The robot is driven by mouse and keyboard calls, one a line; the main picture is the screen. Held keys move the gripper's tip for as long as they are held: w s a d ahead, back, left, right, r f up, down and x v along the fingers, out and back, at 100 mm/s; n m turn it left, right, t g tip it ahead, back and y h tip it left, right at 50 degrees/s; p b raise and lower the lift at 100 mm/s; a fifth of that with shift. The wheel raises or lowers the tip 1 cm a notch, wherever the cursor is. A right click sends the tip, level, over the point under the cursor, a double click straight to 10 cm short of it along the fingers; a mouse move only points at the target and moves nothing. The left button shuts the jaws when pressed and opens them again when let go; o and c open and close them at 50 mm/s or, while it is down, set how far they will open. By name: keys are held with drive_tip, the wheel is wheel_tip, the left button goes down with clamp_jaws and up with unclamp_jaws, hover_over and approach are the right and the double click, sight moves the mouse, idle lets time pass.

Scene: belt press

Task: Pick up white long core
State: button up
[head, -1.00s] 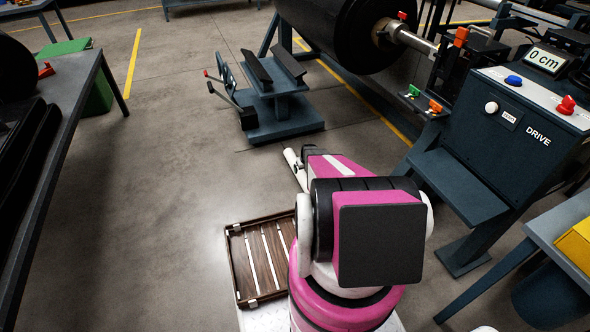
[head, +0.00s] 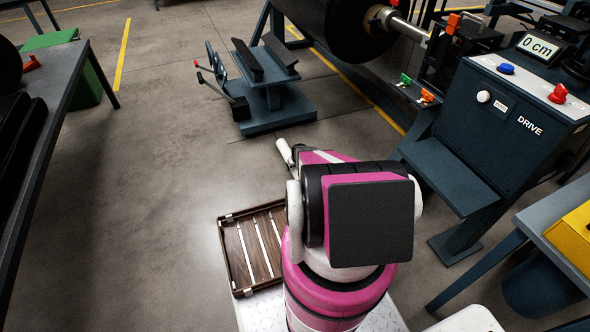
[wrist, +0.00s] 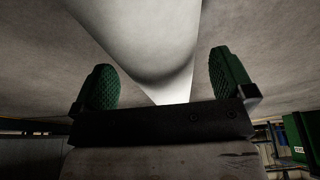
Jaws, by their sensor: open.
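The wrist view shows my gripper (wrist: 162,76) with its two green padded fingers wide apart. A large, smooth, pale shape stands beyond and between the fingers. I cannot tell whether it is a part of my own body or something else, and neither finger visibly grips it. In the head view my gripper is hidden behind my magenta and black arm.
A dark workbench (head: 62,75) runs along the left. The drive console (head: 505,130) stands at right, reading 0 cm. A brown slatted tray (head: 235,262) lies beside my base. Open floor lies left of centre.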

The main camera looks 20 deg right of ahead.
drive_tip(key=shift+x, duration=1.15)
drive_tip(key=shift+r, duration=0.1)
drive_tip(key=c, duration=1.4)
drive_tip(key=shift+r, duration=0.1)
drive_tip(key=shift+r, duration=0.35)
wheel_tip(320, 180, up, 4)
drive_tip(key=shift+s+a+f, duration=0.1)
drive_tip(key=shift+a+f, duration=0.05)
drive_tip(key=a+r, duration=0.6)
drive_tip(key=a, duration=0.5)
drive_tip(key=shift+a+r, duration=0.2)
